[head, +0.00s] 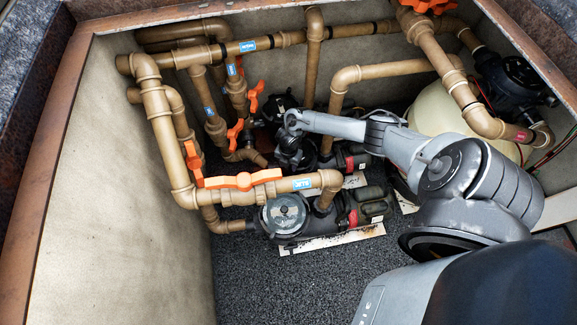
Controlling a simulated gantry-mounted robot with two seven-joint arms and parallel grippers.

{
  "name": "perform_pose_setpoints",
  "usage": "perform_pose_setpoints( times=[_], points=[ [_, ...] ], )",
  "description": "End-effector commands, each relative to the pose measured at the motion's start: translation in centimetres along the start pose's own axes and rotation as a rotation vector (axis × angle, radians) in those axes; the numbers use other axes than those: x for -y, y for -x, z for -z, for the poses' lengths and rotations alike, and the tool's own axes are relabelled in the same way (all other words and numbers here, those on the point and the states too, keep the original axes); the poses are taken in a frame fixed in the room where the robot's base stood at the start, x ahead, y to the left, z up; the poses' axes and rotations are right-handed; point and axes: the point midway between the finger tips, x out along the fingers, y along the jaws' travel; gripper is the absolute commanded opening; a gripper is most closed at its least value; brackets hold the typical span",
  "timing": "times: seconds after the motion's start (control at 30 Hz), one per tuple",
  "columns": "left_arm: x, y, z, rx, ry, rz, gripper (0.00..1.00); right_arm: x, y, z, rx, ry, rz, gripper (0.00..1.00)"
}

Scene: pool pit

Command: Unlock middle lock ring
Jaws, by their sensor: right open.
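The middle pump (356,157) is a dark unit with a red band, between a front pump and a far pump. Its lid and lock ring are mostly hidden under my right gripper and hard to make out. My right gripper (289,158) is open and points down over the lid end of the middle pump. Its dark fingers blend with the dark pump, so I cannot tell whether they touch the ring. My right arm reaches in from the lower right. My left gripper is not in view.
The front pump (374,203) has a clear round lid (284,214). Brown pipes (155,115) with orange valve handles (243,181) crowd the left and back. A pale round tank (440,112) stands behind my arm. The dark gravelly floor (270,285) in front is clear.

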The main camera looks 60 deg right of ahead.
Motion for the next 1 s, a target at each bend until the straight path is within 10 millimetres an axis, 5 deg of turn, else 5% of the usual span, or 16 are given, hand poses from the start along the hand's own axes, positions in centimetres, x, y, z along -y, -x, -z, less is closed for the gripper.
perform_pose_setpoints(
  times=[0.43, 0.73, 1.0],
  points=[
    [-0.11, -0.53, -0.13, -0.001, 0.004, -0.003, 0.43, -0.01, -0.84, -0.04, 0.001, -0.001, -0.001, 0.44],
    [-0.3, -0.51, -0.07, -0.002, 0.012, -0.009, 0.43, 0.0, -0.84, -0.03, 0.0, -0.001, 0.0, 0.0],
    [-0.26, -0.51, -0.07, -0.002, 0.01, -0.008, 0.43, 0.01, -0.84, -0.04, 0.0, -0.001, 0.0, 0.0]
  ],
)
